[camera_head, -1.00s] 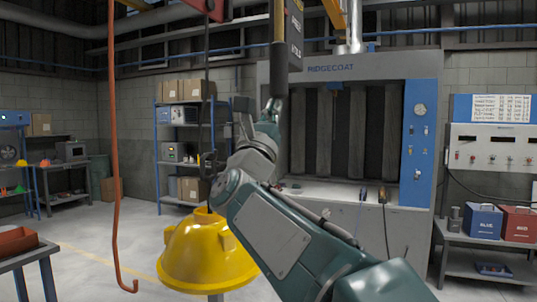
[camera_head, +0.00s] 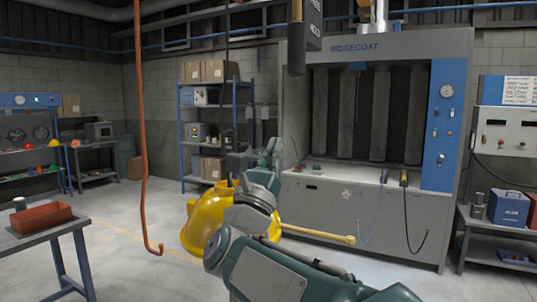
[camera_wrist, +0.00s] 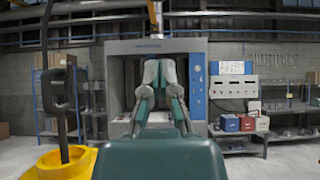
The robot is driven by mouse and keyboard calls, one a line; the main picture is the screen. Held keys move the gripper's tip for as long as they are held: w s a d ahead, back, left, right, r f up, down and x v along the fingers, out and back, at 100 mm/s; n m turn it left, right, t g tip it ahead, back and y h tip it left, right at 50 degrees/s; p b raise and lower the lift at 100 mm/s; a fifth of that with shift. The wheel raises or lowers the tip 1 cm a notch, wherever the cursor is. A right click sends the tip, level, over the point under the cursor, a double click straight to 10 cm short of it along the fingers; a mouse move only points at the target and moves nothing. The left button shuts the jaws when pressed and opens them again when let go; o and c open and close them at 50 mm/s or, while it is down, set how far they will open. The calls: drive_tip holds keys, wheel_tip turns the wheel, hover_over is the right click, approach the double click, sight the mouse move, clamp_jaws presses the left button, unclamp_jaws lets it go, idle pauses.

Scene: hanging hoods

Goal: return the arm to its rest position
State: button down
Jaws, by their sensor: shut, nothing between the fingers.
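My gripper (camera_wrist: 160,75) shows in the wrist view with its two fingers pointing away and their pale tips close together, nothing between them. In the head view my arm is folded low at the bottom centre.
An orange hose (camera_head: 143,150) hangs at the left with a hooked end. A table with a red tray (camera_head: 40,222) stands at the near left. The grey booth (camera_head: 360,212) is ahead, with a blue box (camera_head: 508,208) on a bench at the right.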

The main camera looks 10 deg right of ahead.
drive_tip(key=s+f+n+g+y, duration=0.2)
drive_tip(key=f+n+y, duration=0.65)
drive_tip(key=n, duration=0.65)
drive_tip(key=s+f+n+g+y, duration=0.25)
drive_tip(key=f+n+y, duration=0.55)
drive_tip(key=n, duration=0.7)
drive_tip(key=s+d+f+n+g, duration=0.3)
drive_tip(key=s+f+n+g, duration=0.3)
drive_tip(key=s+f, duration=0.3)
drive_tip(key=s+d+f+n+g, duration=0.3)
drive_tip(key=s+f+n+g, duration=0.2)
drive_tip(key=s+f, duration=0.5)
drive_tip(key=shift+s+n+g+h, duration=0.15)
drive_tip(key=shift+n+g+h, duration=0.2)
drive_tip(key=shift+n, duration=0.65)
